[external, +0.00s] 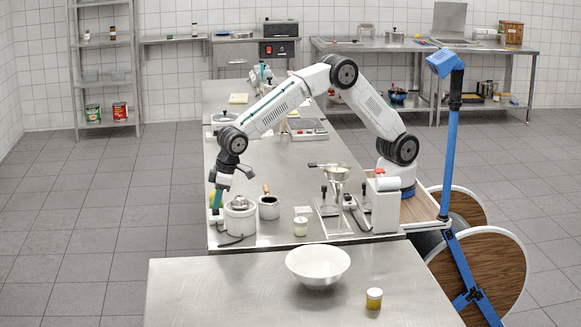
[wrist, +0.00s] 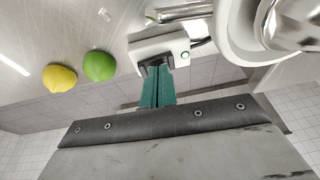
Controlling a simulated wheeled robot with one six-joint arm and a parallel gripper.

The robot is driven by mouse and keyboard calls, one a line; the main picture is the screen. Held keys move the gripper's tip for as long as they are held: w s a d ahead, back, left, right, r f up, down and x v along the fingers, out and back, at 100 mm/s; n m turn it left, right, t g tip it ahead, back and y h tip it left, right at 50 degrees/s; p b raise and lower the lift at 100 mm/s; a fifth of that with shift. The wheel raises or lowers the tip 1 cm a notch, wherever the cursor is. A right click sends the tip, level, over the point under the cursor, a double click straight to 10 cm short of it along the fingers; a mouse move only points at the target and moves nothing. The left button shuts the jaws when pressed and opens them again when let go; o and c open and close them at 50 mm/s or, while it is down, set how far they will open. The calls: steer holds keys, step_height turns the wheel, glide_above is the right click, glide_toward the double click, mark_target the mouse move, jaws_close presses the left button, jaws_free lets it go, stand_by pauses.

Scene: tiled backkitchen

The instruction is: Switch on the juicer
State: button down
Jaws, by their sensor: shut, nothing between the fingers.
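The juicer (external: 240,220) is a white round appliance with a metal top at the near left of the middle steel table. In the wrist view its white body (wrist: 229,42) and metal parts fill the upper right. A white box (wrist: 135,52) juts from its side, with a dark part on the edge facing my fingers and a small green-ringed spot. My gripper (external: 216,207) points down at the juicer's left side. In the wrist view my gripper's green fingers (wrist: 157,72) are shut and empty, their tips at the dark part. I cannot tell whether they touch it.
A yellow lemon (wrist: 59,77) and a green lime (wrist: 99,66) lie beside the juicer. A white bowl (external: 318,264) is on the front table.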

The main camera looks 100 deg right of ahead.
mark_target(217, 211)
steer(key=shift+d, duration=0.1)
steer(key=r, duration=0.4)
steer(key=shift+a+r, duration=0.25)
steer(key=shift+a, duration=0.1)
step_height(217, 211, up, 9)
steer(key=s+a, duration=0.2)
steer(key=shift+s, duration=0.4)
steer(key=shift+f, duration=0.1)
